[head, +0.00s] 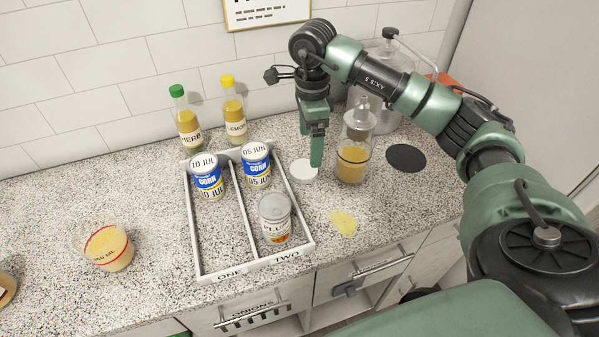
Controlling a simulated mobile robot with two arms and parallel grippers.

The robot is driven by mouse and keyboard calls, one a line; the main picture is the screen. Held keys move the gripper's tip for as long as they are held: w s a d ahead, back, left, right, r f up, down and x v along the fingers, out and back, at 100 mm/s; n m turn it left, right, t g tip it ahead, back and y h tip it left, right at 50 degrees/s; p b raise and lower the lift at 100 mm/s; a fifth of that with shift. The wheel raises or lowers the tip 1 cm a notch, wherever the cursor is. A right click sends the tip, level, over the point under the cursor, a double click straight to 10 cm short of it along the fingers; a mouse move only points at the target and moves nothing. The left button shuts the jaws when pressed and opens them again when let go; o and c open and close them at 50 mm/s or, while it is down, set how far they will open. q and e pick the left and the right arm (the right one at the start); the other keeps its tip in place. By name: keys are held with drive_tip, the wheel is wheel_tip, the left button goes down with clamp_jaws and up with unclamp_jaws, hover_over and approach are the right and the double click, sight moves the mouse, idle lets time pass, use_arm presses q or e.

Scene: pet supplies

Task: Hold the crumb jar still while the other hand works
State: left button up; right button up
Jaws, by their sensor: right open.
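The crumb jar (352,166) is a clear glass jar, partly filled with yellow crumbs. It stands upright on the speckled counter, right of the tray. My right gripper (312,146) points down just left of the jar, open, with no visible contact with it. One finger largely hides the other. A round white lid (303,173) lies on the counter just below the fingers in the picture. A patch of loose yellow crumbs (343,222) lies in front of the jar. My left gripper is not in view.
A two-lane tray (193,238) holds several cans. Two sauce bottles, green-capped (190,128) and yellow-capped (234,116), stand behind it. A measuring cup (108,248) stands left. A black disc (406,158) lies right of the jar.

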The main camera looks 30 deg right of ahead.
sight(304, 171)
drive_tip(key=shift+w, duration=0.1)
drive_tip(key=shift+r, duration=0.1)
drive_tip(key=shift+s, duration=0.35)
drive_tip(key=shift+w+a+f+p, duration=0.1)
drive_tip(key=shift+f+p, duration=0.1)
drive_tip(key=shift+f, duration=0.45)
drive_tip(key=shift+w+f+p, duration=0.1)
drive_tip(key=shift+f+p, duration=0.05)
drive_tip(key=shift+f, duration=0.5)
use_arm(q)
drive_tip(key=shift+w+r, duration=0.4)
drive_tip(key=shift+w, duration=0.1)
use_arm(e)
drive_tip(key=shift+s, duration=0.1)
